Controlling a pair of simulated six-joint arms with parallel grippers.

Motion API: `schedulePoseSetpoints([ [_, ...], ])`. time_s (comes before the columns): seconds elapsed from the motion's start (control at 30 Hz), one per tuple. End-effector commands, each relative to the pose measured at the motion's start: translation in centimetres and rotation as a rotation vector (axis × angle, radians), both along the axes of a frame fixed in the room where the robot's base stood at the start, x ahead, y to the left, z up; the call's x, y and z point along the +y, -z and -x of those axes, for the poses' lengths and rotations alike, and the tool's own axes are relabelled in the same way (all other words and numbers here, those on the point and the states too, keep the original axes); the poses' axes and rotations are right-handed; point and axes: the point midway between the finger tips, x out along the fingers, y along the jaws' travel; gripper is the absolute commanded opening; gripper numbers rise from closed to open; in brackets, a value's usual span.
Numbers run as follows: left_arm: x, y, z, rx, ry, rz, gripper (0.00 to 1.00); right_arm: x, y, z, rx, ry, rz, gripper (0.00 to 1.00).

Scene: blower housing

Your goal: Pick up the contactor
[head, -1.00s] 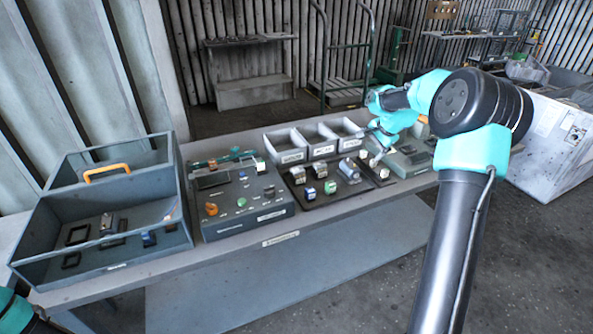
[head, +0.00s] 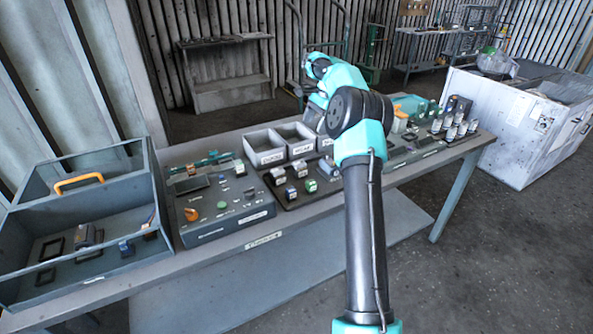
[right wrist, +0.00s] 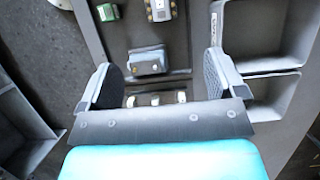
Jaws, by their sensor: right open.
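My right gripper (right wrist: 160,66) is open in the right wrist view, with one finger on each side of a grey-blue block (right wrist: 148,61). The block lies on a dark tray (right wrist: 120,40), with gaps to both fingers. It may be the contactor; I cannot read a label on it. My left gripper is not in view.
A green block (right wrist: 107,12) and a silver-and-yellow block (right wrist: 160,9) lie beyond the fingers. Grey bins (head: 264,148) stand behind the tray. A control panel (head: 222,212) and a large open box (head: 150,243) lie to the left.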

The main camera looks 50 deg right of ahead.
Motion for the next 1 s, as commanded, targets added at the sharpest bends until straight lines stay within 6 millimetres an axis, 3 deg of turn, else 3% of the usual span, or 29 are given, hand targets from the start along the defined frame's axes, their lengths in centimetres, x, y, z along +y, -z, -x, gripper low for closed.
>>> schedulePoseSetpoints([
  [0.27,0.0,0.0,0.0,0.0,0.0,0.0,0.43,0.8,2.0,-0.2,0.002,-0.002,-0.002,0.89],
  [0.8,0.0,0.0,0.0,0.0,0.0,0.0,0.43,4.0,10.3,-1.3,0.001,-0.003,-0.001,0.89],
  [1.0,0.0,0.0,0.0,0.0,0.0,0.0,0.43,4.4,11.3,-1.5,-0.001,-0.002,0.0,0.89],
])
